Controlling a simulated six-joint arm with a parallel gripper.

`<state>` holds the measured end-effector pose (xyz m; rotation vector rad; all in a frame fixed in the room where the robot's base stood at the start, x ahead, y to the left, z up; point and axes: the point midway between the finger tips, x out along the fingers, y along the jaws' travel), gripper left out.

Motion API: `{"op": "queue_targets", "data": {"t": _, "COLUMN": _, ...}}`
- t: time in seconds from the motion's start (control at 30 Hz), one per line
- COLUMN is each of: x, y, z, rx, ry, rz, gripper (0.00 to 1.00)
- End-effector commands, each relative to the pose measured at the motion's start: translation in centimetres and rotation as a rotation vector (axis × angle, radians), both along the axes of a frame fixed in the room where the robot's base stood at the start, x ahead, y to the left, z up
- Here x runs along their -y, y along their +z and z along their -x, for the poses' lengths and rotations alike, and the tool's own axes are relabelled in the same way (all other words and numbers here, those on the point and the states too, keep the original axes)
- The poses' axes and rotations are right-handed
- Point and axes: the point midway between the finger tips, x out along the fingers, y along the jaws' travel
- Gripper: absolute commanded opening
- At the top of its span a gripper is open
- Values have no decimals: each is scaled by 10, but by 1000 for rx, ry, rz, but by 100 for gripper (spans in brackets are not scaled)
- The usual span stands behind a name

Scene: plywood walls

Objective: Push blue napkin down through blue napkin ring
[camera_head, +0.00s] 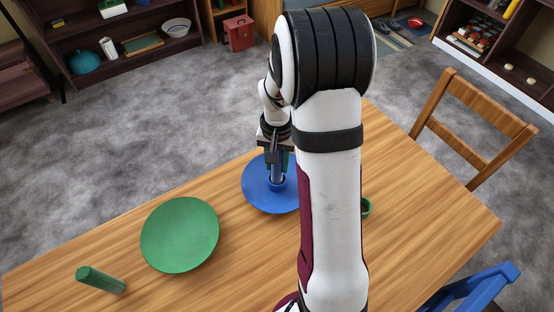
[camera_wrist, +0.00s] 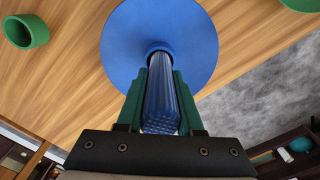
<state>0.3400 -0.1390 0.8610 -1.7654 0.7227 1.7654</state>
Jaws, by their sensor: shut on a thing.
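The blue napkin (camera_wrist: 161,100) is a rolled, ribbed stick that stands upright over the blue plate (camera_wrist: 195,35). My gripper (camera_wrist: 162,85) is shut on it, with a green finger on either side. The blue napkin ring (camera_head: 277,185) sits on the blue plate (camera_head: 252,190) in the head view. The napkin's lower end is at the ring. In the wrist view the ring (camera_wrist: 159,47) shows around the napkin's far end, partly hidden by it. I cannot tell how deep the napkin sits in the ring.
A green plate (camera_head: 180,235) and a green rolled napkin (camera_head: 101,279) lie on the wooden table (camera_head: 420,215) to the left. A green ring (camera_wrist: 25,31) shows in the wrist view, and is partly behind my arm in the head view. Chairs stand at the right.

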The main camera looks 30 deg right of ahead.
Motion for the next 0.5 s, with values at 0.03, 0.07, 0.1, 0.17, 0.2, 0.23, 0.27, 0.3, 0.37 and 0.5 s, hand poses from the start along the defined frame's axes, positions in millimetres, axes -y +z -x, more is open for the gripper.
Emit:
{"op": "queue_targets", "data": {"t": 0.03, "x": 0, "y": 0, "z": 0, "rx": 0, "ry": 0, "rz": 0, "gripper": 0}}
{"op": "queue_targets", "data": {"t": 0.07, "x": 0, "y": 0, "z": 0, "rx": 0, "ry": 0, "rz": 0, "gripper": 0}}
{"op": "queue_targets", "data": {"t": 0.1, "x": 0, "y": 0, "z": 0, "rx": 0, "ry": 0, "rz": 0, "gripper": 0}}
{"op": "queue_targets", "data": {"t": 0.17, "x": 0, "y": 0, "z": 0, "rx": 0, "ry": 0, "rz": 0, "gripper": 0}}
{"op": "queue_targets", "data": {"t": 0.2, "x": 0, "y": 0, "z": 0, "rx": 0, "ry": 0, "rz": 0, "gripper": 0}}
{"op": "queue_targets", "data": {"t": 0.23, "x": 0, "y": -1, "z": 0, "rx": 0, "ry": 0, "rz": 0, "gripper": 0}}
{"op": "queue_targets", "data": {"t": 0.27, "x": 0, "y": -2, "z": 0, "rx": 0, "ry": 0, "rz": 0, "gripper": 0}}
{"op": "queue_targets", "data": {"t": 0.3, "x": 0, "y": -3, "z": 0, "rx": 0, "ry": 0, "rz": 0, "gripper": 0}}
{"op": "queue_targets", "data": {"t": 0.37, "x": 0, "y": -5, "z": 0, "rx": 0, "ry": 1, "rz": 0, "gripper": 0}}
{"op": "queue_targets", "data": {"t": 0.5, "x": 0, "y": -10, "z": 0, "rx": -1, "ry": 1, "rz": 1, "gripper": 0}}
